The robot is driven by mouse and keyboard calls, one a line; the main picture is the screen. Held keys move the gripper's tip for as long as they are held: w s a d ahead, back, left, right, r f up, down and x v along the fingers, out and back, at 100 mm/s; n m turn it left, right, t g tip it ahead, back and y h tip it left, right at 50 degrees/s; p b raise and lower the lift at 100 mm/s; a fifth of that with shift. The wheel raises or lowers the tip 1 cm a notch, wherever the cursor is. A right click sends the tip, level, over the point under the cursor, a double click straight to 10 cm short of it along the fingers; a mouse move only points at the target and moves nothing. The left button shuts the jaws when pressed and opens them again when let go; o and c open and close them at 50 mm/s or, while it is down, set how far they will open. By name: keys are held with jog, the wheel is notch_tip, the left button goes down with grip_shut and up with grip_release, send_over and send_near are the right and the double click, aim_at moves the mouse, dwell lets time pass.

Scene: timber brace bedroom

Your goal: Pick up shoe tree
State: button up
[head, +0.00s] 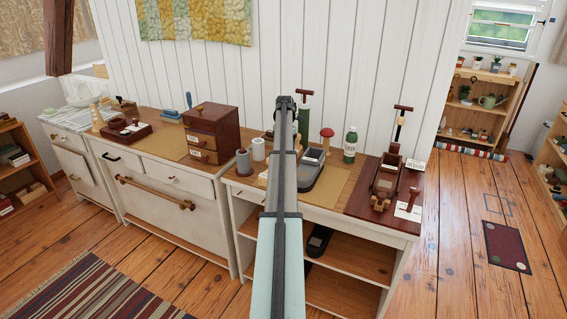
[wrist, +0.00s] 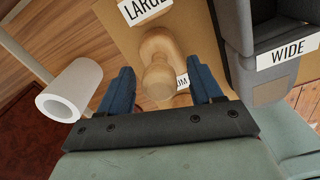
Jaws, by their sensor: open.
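In the wrist view, a pale wooden piece with a rounded knob (wrist: 158,75), which looks like a shoe tree, stands on a tan mat (wrist: 112,28). My gripper (wrist: 161,78) is open, with one blue finger on each side of the knob and visible gaps between. A "LARGE" label (wrist: 144,9) lies beyond the knob, and a second label ending in "UM" is partly covered. In the head view my arm hides the gripper and most of this spot.
A white roll (wrist: 70,90) stands left of my gripper. A grey tray marked "WIDE" (wrist: 268,88) is close on the right. In the head view, a green bottle (head: 350,146), a dark red drawer box (head: 212,132) and a dark wooden stand (head: 386,178) are on the bench.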

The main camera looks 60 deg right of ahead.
jog(key=shift+f, duration=0.15)
jog(key=shift+c, duration=0.2)
grip_shut()
dwell(0.3)
